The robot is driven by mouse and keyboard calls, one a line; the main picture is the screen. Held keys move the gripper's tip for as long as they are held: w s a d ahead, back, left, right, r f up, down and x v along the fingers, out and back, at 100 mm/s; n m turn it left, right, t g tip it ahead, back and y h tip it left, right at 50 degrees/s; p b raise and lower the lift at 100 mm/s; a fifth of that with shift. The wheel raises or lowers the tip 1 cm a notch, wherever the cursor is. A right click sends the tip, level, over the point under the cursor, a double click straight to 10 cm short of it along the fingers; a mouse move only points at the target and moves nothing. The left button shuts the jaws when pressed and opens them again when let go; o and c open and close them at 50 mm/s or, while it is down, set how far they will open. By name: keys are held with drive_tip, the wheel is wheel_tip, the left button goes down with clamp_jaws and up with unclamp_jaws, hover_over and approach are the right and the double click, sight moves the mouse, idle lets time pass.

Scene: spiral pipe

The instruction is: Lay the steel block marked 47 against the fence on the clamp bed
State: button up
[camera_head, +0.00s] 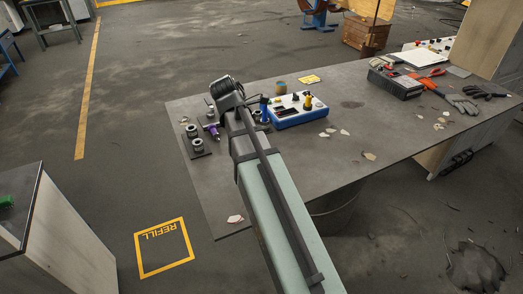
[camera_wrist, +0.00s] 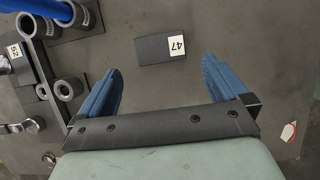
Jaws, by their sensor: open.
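The steel block marked 47 (camera_wrist: 155,50) is a dark flat block with a white label at its right end. It lies on the grey table top in the upper middle of the wrist view. My gripper (camera_wrist: 160,66) is open, with its two blue fingers apart and nothing between them. From the wrist view, the block shows just beyond the fingertips, between their lines. In the head view I cannot make the block out; my arm covers part of the table. I cannot tell for sure which part is the clamp bed or its fence.
A block labelled 52 (camera_wrist: 18,60) lies at the left of the wrist view, beside a dark bar (camera_wrist: 42,70) and steel rings (camera_wrist: 68,88). A blue-and-white box (camera_head: 297,111) stands on the table (camera_head: 240,192). A pale chip (camera_wrist: 289,131) lies at right.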

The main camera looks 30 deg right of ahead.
drive_tip(key=shift+x, duration=2.65)
drive_tip(key=shift+d, duration=0.15)
drive_tip(key=shift+c, duration=0.2)
drive_tip(key=c, duration=1.3)
